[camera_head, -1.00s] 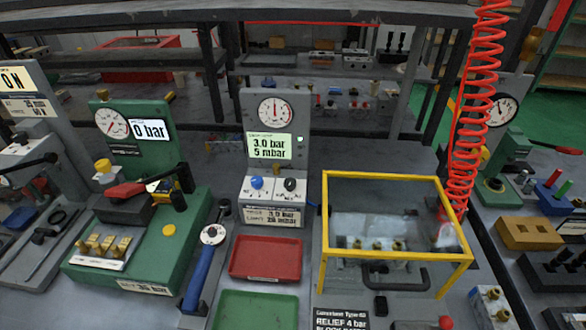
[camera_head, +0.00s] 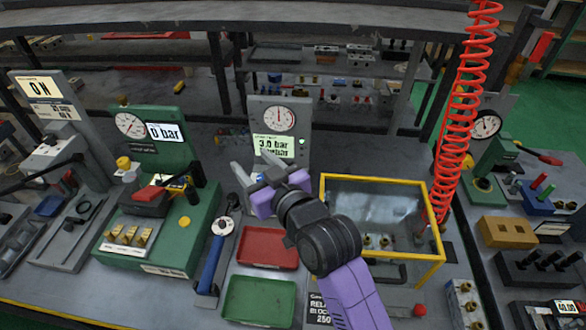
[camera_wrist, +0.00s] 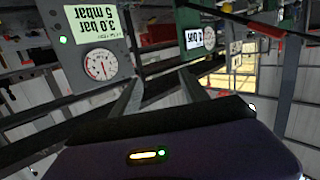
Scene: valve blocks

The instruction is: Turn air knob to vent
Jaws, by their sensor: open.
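The grey test panel with a round gauge (camera_head: 280,118) and a lit display (camera_head: 272,145) reading 3.0 bar stands at the centre back. My gripper (camera_head: 251,168) is in front of the lower part of this panel. It covers the spot where a blue and a black knob showed earlier, so both knobs are hidden now. In the wrist view my gripper (camera_wrist: 161,78) shows two fingers apart with nothing between them. That view is upside down, with the panel's gauge (camera_wrist: 101,66) and display (camera_wrist: 93,20) at upper left. I cannot tell whether a finger touches a knob.
A yellow-framed clear box (camera_head: 437,215) stands right of my arm, with a red coiled hose (camera_head: 462,110) above it. Red (camera_head: 268,250) and green (camera_head: 260,300) trays lie in front.

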